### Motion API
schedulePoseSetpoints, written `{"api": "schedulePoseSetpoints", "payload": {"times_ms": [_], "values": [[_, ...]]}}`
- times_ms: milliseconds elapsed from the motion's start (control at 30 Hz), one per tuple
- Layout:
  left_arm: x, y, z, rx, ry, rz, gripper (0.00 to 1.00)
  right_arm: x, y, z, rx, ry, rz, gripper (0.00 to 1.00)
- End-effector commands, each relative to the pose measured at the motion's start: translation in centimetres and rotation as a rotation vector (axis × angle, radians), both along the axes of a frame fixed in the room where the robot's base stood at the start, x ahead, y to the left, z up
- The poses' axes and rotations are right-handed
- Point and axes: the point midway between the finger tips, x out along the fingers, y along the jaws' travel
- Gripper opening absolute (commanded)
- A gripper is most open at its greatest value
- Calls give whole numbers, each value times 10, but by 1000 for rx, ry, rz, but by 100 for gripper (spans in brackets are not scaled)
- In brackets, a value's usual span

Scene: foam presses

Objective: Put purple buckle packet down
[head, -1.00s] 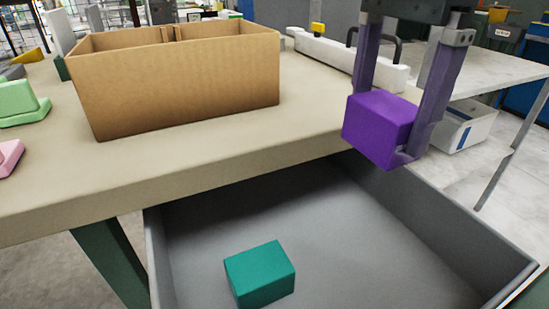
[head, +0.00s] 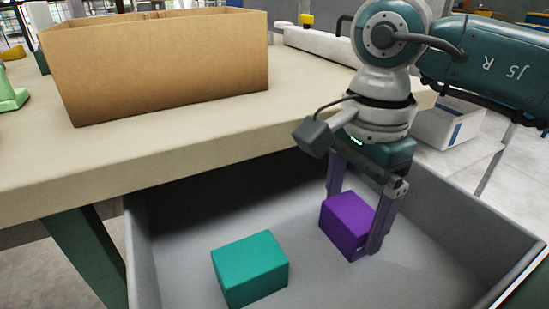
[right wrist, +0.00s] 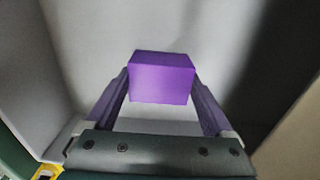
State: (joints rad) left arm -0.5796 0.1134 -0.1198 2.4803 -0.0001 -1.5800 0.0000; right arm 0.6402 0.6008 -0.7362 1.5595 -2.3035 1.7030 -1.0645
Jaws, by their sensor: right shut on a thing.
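The purple buckle packet (head: 347,224) is a small purple block, low inside the grey bin to the right of a teal block. My right gripper (head: 353,230) points down into the bin and is shut on the packet, with one finger on each side. In the right wrist view the packet (right wrist: 162,78) sits between the fingertips (right wrist: 162,90) above the grey bin surface. I cannot tell whether its underside touches the bin floor. My left gripper is not in view.
The teal block (head: 250,268) lies in the grey bin (head: 142,262), left of the packet. A tan table (head: 200,155) with an open cardboard box (head: 165,68) stands behind the bin. The bin walls rise around my right gripper.

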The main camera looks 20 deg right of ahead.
Motion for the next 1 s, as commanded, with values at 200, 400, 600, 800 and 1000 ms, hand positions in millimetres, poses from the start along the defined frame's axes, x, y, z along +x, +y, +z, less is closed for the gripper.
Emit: {"api": "schedulePoseSetpoints", "payload": {"times_ms": [200, 400, 600, 800, 1000], "values": [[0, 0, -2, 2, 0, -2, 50, 0, 0, -2, 0, -1, 0, 23], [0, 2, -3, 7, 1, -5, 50, 0, 0, -2, 0, -1, 0, 100], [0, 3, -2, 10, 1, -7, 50, 0, 0, -1, 0, -1, 0, 100], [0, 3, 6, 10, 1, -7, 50, 2, 0, 20, 0, -5, 2, 100], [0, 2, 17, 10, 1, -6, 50, 2, -1, 66, -2, -6, 1, 100]]}}
